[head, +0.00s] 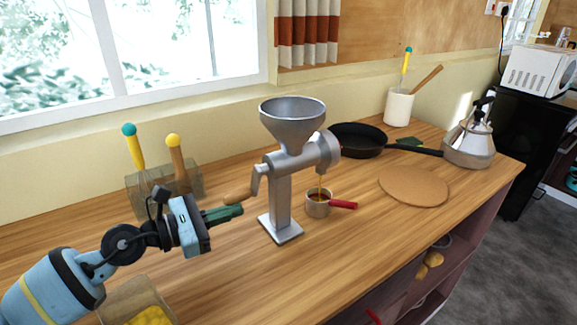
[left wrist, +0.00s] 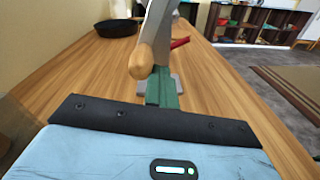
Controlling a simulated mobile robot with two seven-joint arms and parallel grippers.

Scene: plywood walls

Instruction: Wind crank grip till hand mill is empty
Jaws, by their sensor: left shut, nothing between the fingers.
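The grey metal hand mill (head: 282,180) stands upright on the wooden counter, with a wide hopper (head: 292,112) on top. Its crank arm ends in a wooden crank grip (head: 238,197), pointing left in the head view. My left gripper (head: 238,211) is shut and empty, its green fingertips close to the grip. In the left wrist view, the grip (left wrist: 142,62) shows just beyond and left of the fingers (left wrist: 162,92); I cannot tell whether they touch. A small metal cup with a red handle (head: 318,204) sits under the spout, with brown material in it. The hopper's inside looks empty of visible contents.
A black frying pan (head: 357,141), round cork mat (head: 413,186), kettle (head: 469,140) and white utensil pot (head: 398,108) stand to the right. A grey holder (head: 158,191) with two knob-topped tools is behind my left arm. A box with yellow contents (head: 137,302) is at front left.

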